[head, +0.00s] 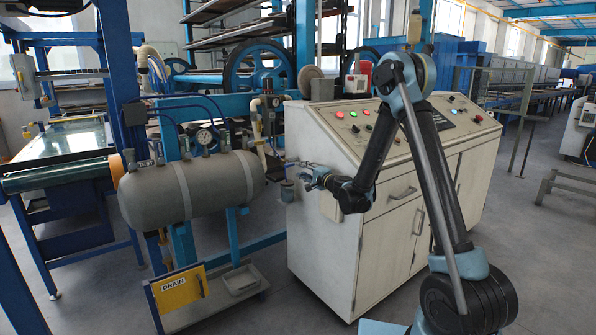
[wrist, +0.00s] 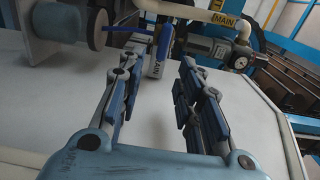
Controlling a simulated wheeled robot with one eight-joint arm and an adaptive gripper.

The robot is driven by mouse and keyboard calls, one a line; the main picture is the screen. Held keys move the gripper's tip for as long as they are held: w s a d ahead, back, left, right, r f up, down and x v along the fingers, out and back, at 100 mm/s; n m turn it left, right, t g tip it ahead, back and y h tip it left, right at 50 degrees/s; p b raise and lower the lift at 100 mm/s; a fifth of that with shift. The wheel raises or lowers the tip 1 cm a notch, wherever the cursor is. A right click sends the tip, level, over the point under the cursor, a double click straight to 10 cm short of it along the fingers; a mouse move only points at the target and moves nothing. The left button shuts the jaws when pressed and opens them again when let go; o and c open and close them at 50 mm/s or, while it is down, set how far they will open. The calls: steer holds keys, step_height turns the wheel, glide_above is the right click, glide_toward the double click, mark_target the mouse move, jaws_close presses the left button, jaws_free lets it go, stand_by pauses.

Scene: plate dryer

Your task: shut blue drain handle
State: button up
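My gripper (wrist: 158,72) is open, with its two dark, blue-padded fingers apart in the wrist view. Beyond and between the fingertips is a blue handle (wrist: 165,38) with a white tag (wrist: 157,68) whose visible letters read "AIN". I see no clear contact between it and the fingers. In the head view my gripper (head: 308,178) is at the left end of the cream control cabinet, right of the grey tank. The handle is too small there to make out its angle clearly.
The grey tank (head: 190,188) stands left, with gauges and pipes above. A yellow "DRAIN" sign (head: 180,290) is on a low tray below it. The cream cabinet (head: 328,240) is close to my gripper. A pipe with a yellow "MAIN" label (wrist: 228,20) crosses behind the handle.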

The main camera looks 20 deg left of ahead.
steer(key=v, duration=0.5)
steer(key=shift+w, duration=0.1)
